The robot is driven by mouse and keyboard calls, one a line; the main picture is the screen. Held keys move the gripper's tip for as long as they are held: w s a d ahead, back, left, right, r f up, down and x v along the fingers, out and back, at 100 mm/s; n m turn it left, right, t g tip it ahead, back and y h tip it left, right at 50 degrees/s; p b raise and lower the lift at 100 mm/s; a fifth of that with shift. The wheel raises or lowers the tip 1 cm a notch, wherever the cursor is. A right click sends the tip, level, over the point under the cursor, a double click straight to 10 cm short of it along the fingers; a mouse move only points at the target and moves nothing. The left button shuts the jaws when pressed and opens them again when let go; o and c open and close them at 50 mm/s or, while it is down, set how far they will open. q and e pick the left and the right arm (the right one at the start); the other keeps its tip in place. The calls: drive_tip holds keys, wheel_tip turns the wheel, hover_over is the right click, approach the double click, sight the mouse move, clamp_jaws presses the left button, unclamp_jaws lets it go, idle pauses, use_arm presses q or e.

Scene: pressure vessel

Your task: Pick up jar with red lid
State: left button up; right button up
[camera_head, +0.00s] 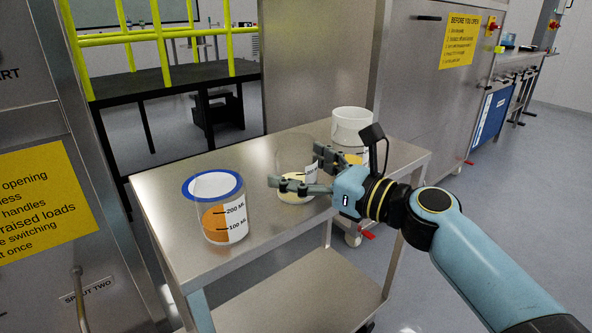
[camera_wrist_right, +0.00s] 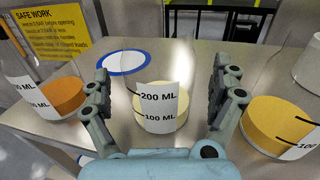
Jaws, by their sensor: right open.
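No red lid shows in either view. My right gripper (camera_head: 297,166) is open, its fingers on either side of a clear jar (camera_head: 294,196) with pale yellow contents in the middle of the steel cart. The wrist view shows this jar (camera_wrist_right: 158,108), marked 100 and 200 ML, between the spread fingers (camera_wrist_right: 163,78), with a gap on each side. The jar stands upright; its top is hard to make out. My left gripper is not in view.
A blue-rimmed jar (camera_head: 215,222) with orange contents stands left on the cart (camera_head: 180,262). A white-topped jar (camera_head: 351,126) with yellow contents stands close behind the right gripper. A steel cabinet (camera_head: 430,85) rises behind. The cart's front edge is clear.

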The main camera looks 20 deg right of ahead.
drive_tip(key=shift+w+a, duration=0.25)
drive_tip(key=shift+w, duration=0.1)
drive_tip(key=shift+c, duration=0.2)
drive_tip(key=c, duration=1.3)
drive_tip(key=shift+r, duration=0.2)
